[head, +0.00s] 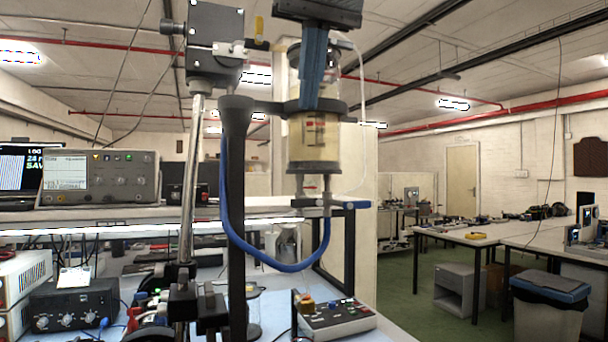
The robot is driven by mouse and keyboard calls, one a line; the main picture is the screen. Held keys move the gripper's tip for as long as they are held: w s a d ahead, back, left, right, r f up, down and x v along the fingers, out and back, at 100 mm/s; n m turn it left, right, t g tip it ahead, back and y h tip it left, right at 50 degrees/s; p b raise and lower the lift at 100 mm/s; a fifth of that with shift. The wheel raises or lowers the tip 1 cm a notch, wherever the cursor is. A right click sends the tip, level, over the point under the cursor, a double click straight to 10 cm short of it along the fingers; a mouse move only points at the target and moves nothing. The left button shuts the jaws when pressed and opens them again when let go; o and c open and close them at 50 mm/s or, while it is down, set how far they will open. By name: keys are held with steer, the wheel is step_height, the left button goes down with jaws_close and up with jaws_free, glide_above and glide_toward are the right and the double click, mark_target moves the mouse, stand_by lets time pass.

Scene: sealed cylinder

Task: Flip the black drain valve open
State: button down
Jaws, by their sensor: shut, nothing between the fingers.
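The sealed cylinder (329,139) is clear, with pale yellow liquid inside and dark rings around it. A dark bracket on a black post (236,190) carries it. Below its base are small fittings: a red handle (311,188) and a blue handle (354,205). I cannot clearly make out a black drain valve lever among these small parts. My gripper (308,107) reaches down from the top of the view in front of the cylinder. Its blue fingers are together, with nothing between them, and they hide part of the cylinder. I cannot tell whether they touch it.
A blue hose (226,190) loops under the cylinder. A yellow-handled valve (259,29) sits at the upper left of the cylinder. A control box (340,318) with a red button stands on the bench below. An instrument (98,177) stands on the left shelf.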

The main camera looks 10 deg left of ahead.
steer(key=shift+f, duration=0.1)
glide_toward(307, 203)
steer(key=x, duration=0.2)
steer(key=a+x, duration=0.1)
steer(key=x, duration=0.2)
steer(key=shift+w+a+f, duration=0.1)
steer(key=shift+w+f, duration=0.05)
steer(key=shift+w, duration=0.1)
